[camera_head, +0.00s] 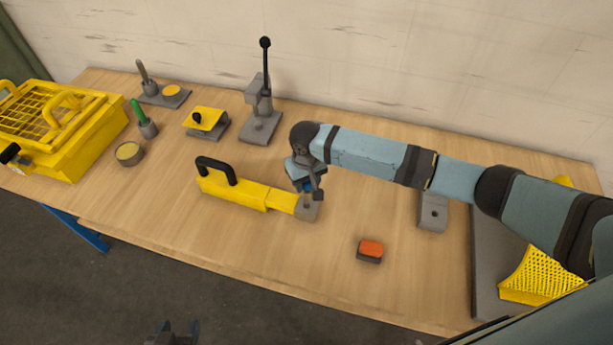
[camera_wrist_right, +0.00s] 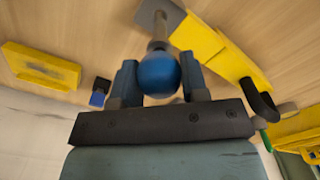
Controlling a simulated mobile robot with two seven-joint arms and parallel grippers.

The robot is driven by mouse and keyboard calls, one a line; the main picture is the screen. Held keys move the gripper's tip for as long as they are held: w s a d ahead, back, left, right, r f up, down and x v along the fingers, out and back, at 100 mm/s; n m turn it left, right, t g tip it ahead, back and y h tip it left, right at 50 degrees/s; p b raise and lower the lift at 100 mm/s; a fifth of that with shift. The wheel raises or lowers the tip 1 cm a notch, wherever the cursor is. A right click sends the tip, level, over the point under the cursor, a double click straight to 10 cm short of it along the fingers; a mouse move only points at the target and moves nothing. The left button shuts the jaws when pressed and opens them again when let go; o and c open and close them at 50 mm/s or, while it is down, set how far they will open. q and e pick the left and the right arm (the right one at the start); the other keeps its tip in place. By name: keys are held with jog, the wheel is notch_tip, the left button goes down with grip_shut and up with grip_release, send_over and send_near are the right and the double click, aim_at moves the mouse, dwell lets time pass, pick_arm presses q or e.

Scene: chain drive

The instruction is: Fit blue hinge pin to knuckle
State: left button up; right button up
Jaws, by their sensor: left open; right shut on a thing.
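The blue hinge pin has a round blue knob (camera_wrist_right: 158,75) and a grey shaft (camera_wrist_right: 159,30). My right gripper (camera_head: 309,186) is shut on the blue knob; its two fingers flank the knob in the wrist view (camera_wrist_right: 160,82). The shaft points at the grey knuckle block (camera_wrist_right: 160,12) at the end of the yellow bar (camera_wrist_right: 205,45). In the head view the knuckle (camera_head: 308,211) lies just below the gripper. I cannot tell whether the shaft tip is in a hole. My left gripper (camera_head: 174,334) is at the bottom edge, off the table, open and empty.
The yellow bar has a black handle (camera_head: 215,166). A red-orange block (camera_head: 371,249) lies in front, right of the knuckle. A grey block (camera_head: 433,212) stands under my right arm. A yellow cage (camera_head: 60,130) and a lever press (camera_head: 262,115) stand farther left and back. The front table middle is clear.

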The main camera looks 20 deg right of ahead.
pick_arm(q)
jog(key=shift+w+d, duration=0.1)
pick_arm(e)
jog(key=shift+f, duration=0.2)
pick_arm(q)
jog(key=shift+w+d+r, duration=0.1)
jog(key=shift+w+r, duration=0.05)
jog(key=shift+w, duration=0.25)
jog(key=shift+s+r, duration=0.2)
pick_arm(e)
jog(key=shift+r, duration=0.1)
jog(key=shift+p, duration=0.5)
pick_arm(q)
jog(key=shift+s+r, duration=0.15)
jog(key=shift+s, duration=0.15)
jog(key=shift+w, duration=0.15)
jog(key=shift+w+r+p, duration=0.35)
jog(key=shift+r, duration=0.2)
